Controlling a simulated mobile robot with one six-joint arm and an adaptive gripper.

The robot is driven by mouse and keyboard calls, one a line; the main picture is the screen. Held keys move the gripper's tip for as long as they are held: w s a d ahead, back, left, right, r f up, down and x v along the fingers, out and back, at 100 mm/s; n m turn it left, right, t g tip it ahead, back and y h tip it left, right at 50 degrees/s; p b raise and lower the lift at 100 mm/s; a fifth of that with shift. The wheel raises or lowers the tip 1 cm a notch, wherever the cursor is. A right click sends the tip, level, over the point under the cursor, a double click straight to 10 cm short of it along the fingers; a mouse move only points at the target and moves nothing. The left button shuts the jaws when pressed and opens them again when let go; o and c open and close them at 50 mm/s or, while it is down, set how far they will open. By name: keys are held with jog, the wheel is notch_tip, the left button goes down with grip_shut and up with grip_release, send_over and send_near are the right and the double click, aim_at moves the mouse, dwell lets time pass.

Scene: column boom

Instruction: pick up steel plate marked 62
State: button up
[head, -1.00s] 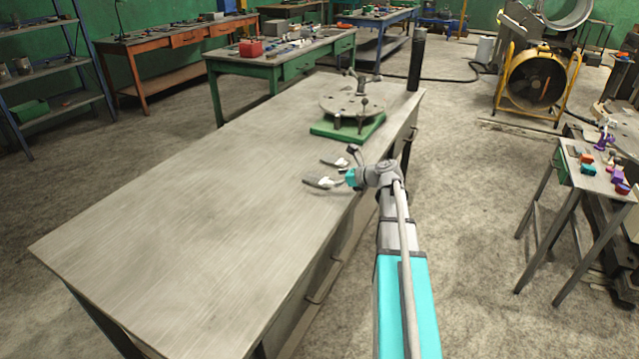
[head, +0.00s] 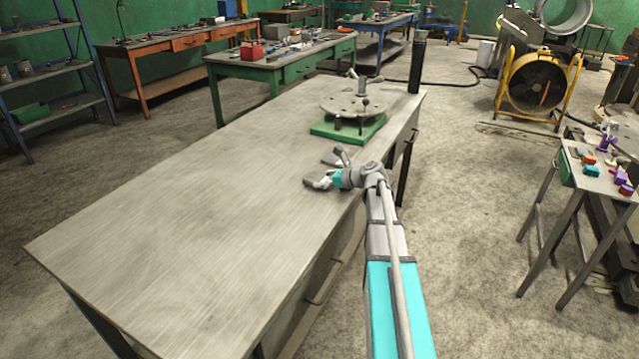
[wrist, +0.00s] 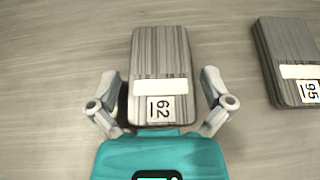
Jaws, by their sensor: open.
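The steel plate marked 62 (wrist: 160,60) is a grey striped block with a white label strip and a black-on-white number. It lies flat on the workbench in the wrist view, its near end between the fingers of my gripper (wrist: 160,85). One finger stands on each side of the plate, with a narrow gap visible at each side. My gripper is open and low over the bench; in the head view it is near the right edge of the bench (head: 180,220).
A similar plate marked 95 (wrist: 287,60) lies to the right in the wrist view, clear of the right finger. A round perforated fixture (head: 352,104) on a green base (head: 330,130) and a black cylinder (head: 418,62) stand farther back. The bench's left part is bare.

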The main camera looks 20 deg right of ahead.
dwell(0.4)
jog(key=c, duration=1.1)
jog(key=shift+r, duration=0.25)
jog(key=shift+c, duration=0.2)
notch_tip(320, 180, up, 2)
jog(key=p, duration=0.2)
jog(key=shift+r+p, duration=0.1)
jog(key=shift+p, duration=0.2)
jog(key=s+d+r+p, duration=0.3)
jog(key=s+r+p, duration=0.7)
jog(key=s, duration=0.3)
jog(key=shift+s+r, duration=0.2)
jog(key=shift+s, duration=0.15)
jog(key=shift+d, duration=0.1)
